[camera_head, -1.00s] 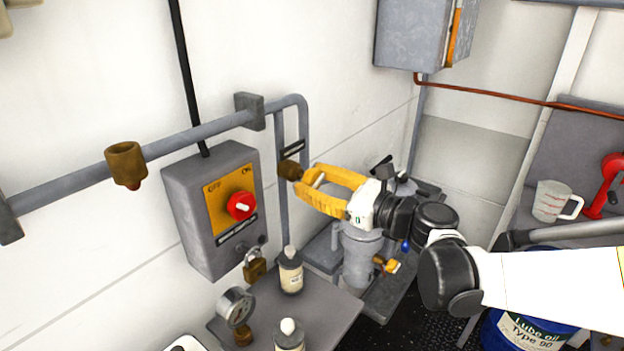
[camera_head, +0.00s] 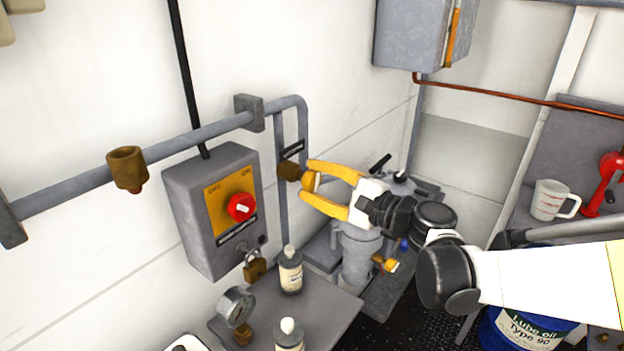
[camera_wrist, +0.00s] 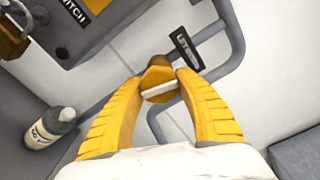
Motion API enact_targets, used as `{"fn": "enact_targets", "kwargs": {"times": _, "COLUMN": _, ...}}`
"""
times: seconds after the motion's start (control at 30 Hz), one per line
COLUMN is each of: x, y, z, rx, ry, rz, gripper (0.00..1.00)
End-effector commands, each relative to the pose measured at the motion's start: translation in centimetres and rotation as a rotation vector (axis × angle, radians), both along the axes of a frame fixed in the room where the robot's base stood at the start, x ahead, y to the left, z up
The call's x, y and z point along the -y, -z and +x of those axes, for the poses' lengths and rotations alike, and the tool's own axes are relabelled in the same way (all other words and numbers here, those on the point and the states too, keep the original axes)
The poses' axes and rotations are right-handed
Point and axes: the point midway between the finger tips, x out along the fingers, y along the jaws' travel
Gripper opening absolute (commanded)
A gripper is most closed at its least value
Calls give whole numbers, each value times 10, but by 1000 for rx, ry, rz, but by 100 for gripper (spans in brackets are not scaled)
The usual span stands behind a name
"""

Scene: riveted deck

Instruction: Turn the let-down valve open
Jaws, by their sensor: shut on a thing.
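The let-down valve's brass body (camera_head: 288,170) sits on a thin grey vertical pipe beside a black label (camera_head: 292,149). In the wrist view, its brass-coloured knob (camera_wrist: 157,74) with a pale bar across it lies between my fingertips, and the label (camera_wrist: 187,48) is partly readable. My gripper (camera_head: 308,183), with yellow fingers, is shut on the knob; it also shows in the wrist view (camera_wrist: 160,85). The fingers stand one above the other in the head view and partly hide the knob.
A grey switch box (camera_head: 190,215) with a red knob and padlock (camera_head: 254,266) is at left. Bottles (camera_head: 290,270) and a gauge (camera_head: 236,306) stand below on a grey shelf. A grey pump (camera_head: 360,255) is under my gripper. A grey cabinet (camera_head: 412,35) hangs above.

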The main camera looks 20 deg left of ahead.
Motion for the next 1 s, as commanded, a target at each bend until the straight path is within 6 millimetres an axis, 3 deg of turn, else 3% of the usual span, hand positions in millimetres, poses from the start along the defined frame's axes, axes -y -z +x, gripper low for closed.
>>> {"fn": "enact_targets", "kwargs": {"times": 0.4, "x": 0, "y": -1, "z": 1, "rx": 188, "ry": 0, "rz": -77, "gripper": 10}}
{"fn": "enact_targets", "kwargs": {"times": 1.0, "x": 0, "y": -1, "z": 1, "rx": 219, "ry": 1, "rz": -90, "gripper": 10}}
